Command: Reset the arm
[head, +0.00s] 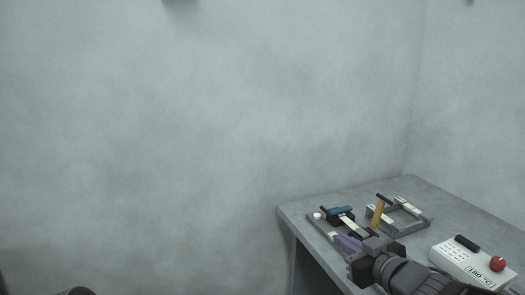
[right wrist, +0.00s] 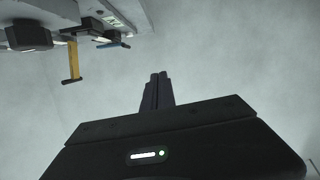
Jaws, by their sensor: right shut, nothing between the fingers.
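My right arm comes in from the lower right of the head view. Its dark gripper (head: 364,256) is over the front part of the grey table (head: 350,195). In the right wrist view its two fingers (right wrist: 157,92) lie together, shut and empty, against the plain wall. My left gripper is not in view; only small dark shapes show at the bottom left of the head view.
On the table are a grey frame fixture (head: 424,222), a yellow handle (head: 377,213) with a dark bar, a blue-topped device (head: 340,212), a purple piece (head: 348,243) close to the gripper, and a white control box (head: 455,258) with a red button (head: 497,264). Left of the table is clear.

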